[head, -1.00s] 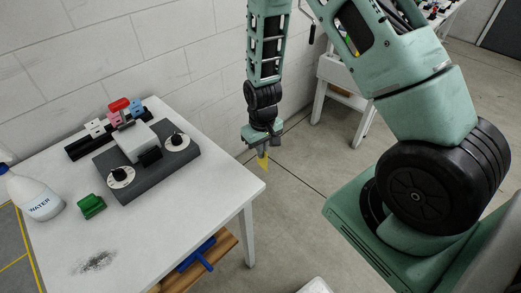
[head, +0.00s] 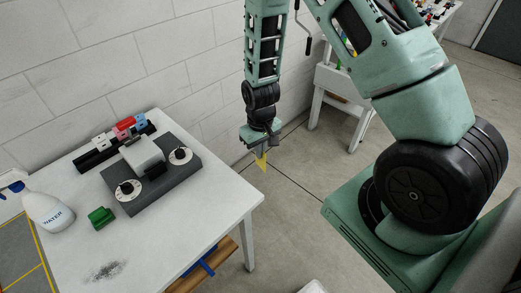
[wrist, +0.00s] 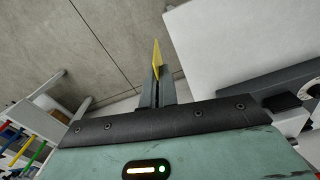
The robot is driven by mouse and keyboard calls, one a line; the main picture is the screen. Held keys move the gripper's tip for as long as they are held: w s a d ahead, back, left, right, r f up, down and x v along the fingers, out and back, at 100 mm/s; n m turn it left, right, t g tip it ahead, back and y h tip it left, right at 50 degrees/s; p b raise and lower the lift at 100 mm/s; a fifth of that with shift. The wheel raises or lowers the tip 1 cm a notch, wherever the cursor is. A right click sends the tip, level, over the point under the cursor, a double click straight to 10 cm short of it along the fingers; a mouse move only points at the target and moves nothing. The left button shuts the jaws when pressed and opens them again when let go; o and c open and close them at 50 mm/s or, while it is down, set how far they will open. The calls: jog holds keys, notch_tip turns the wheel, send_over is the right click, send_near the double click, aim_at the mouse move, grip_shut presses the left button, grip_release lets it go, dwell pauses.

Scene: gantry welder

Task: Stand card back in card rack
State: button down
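My gripper (head: 260,150) points down and is shut on a thin yellow card (head: 261,163). It holds the card in the air beyond the right edge of the white table, with grey floor behind it. In the wrist view the card (wrist: 156,57) sticks out, tilted, from between the fingers (wrist: 155,90), near the white table's edge. A long black rail (head: 113,152) at the back of the white table bears several small white, pink, red and blue pieces. I cannot tell whether this rail is the card rack.
A second white table (head: 340,82) stands behind my arm. A block wall runs along the back.

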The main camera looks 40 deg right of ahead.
notch_tip(320, 180, up, 4)
jog(key=p, duration=0.2)
jog(key=shift+f+p, duration=0.1)
jog(key=shift+p, duration=0.25)
jog(key=w+a+m, duration=0.9)
jog(key=w+a, duration=0.6)
jog(key=w, duration=0.4)
jog(key=w+a+r+m, duration=0.1)
jog(key=a+r+m, duration=0.2)
jog(key=a, duration=0.6)
jog(key=w+a+r+m, duration=0.1)
jog(key=a+r+m, duration=0.2)
jog(key=a, duration=0.7)
jog(key=shift+w+r+m, duration=0.25)
jog(key=shift+r+m, duration=0.15)
